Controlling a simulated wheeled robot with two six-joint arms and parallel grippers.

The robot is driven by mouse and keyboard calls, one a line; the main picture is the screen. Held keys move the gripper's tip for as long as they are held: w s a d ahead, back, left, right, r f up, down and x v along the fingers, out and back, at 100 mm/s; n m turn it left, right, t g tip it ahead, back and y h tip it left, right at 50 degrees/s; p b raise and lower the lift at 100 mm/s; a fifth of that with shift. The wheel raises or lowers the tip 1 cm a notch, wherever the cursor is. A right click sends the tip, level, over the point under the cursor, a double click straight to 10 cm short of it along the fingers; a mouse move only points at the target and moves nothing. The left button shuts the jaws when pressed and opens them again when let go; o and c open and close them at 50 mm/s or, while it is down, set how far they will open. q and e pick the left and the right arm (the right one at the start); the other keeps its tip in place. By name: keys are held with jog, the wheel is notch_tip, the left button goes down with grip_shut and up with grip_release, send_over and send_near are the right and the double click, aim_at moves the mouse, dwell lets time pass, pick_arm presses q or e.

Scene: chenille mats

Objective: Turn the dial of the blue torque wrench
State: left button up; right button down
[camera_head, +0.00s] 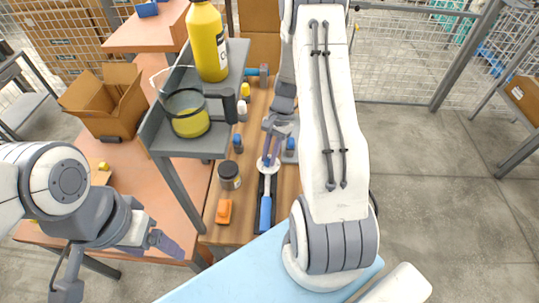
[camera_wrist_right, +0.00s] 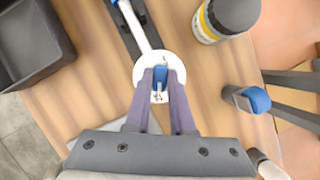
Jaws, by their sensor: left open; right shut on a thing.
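The blue torque wrench (camera_head: 265,212) lies on the wooden bench, its blue handle toward me and its white round dial head (camera_head: 269,165) further back. In the right wrist view its shaft runs up from the white dial disc (camera_wrist_right: 143,68). My right gripper (camera_head: 270,155) reaches down over the dial. In the right wrist view my right gripper (camera_wrist_right: 160,82) has its fingers closed on the blue knob (camera_wrist_right: 160,76) at the disc's centre. My left gripper (camera_head: 150,243) is open and empty, at the lower left, well away from the wrench.
A dark-lidded jar (camera_head: 229,175) and an orange object (camera_head: 224,211) sit left of the wrench. A cardboard box (camera_head: 106,101) is on the orange-topped table.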

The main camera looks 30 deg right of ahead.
jog(key=c, duration=0.8)
grip_release()
jog(key=shift+o, duration=0.2)
jog(key=b+v, duration=0.2)
jog(key=v, duration=0.8)
jog(key=shift+r, duration=0.2)
